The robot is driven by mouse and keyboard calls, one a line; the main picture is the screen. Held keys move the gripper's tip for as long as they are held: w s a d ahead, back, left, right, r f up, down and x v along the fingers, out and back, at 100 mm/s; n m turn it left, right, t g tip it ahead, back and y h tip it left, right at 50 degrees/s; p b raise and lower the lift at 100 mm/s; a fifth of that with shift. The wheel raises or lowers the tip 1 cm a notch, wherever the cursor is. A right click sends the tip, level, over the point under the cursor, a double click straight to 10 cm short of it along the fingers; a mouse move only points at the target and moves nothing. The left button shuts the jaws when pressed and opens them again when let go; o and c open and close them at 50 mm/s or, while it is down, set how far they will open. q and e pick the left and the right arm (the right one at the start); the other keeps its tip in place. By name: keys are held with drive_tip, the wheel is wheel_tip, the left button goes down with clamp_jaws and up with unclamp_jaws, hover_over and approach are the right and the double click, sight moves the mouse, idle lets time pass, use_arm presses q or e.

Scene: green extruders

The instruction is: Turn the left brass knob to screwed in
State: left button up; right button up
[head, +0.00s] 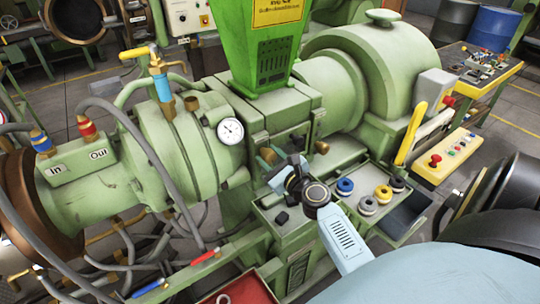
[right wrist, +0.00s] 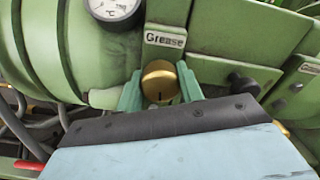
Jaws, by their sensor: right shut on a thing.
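The left brass knob (head: 267,156) sits on the front of the green extruder, below the hopper. A second brass knob (head: 322,147) sits to the right on the machine front. My left gripper is not in view.
A pressure or temperature dial (head: 230,131) is left of the knob. A dark knob (right wrist: 243,84) sticks out just right of my fingers. Below is a green tray (head: 367,222) with several coloured spools. The green hopper (head: 262,50) stands above.

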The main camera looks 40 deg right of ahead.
drive_tip(key=shift+m, duration=0.6)
drive_tip(key=o, duration=1)
drive_tip(key=shift+s, duration=0.1)
drive_tip(key=s+a+b, duration=0.1)
drive_tip(key=s+b, duration=0.1)
drive_tip(key=s, duration=1.1)
drive_tip(key=shift+a, duration=0.2)
drive_tip(key=shift+s, duration=0.15)
